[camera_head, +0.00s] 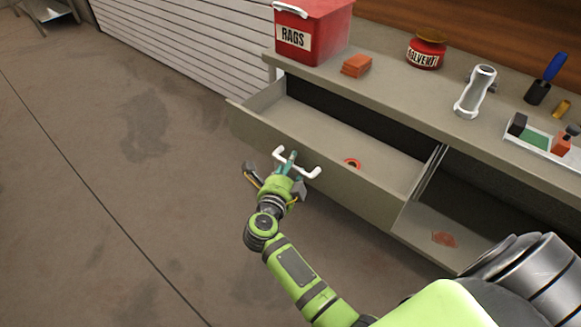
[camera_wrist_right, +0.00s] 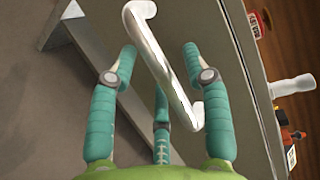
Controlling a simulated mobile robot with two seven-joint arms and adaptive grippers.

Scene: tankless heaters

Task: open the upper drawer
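The upper drawer (camera_head: 300,150) is a grey drawer under the workbench top. It stands pulled out, with its inside showing. Its white bar handle (camera_head: 310,172) is on the front panel and also shows in the right wrist view (camera_wrist_right: 165,62). My right gripper (camera_head: 287,160) is at the handle's left part. In the right wrist view its teal fingers (camera_wrist_right: 160,58) are apart, with the bar running diagonally between them and gaps visible on both sides. Firm contact with the bar cannot be made out. My left gripper is not in view.
A small red ring (camera_head: 353,163) lies in the drawer. The benchtop (camera_head: 400,95) holds a red rags bin (camera_head: 312,35), orange block (camera_head: 356,65), solvent jar (camera_head: 426,52) and several tools. A lower compartment (camera_head: 450,215) is at right. The floor at left is clear.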

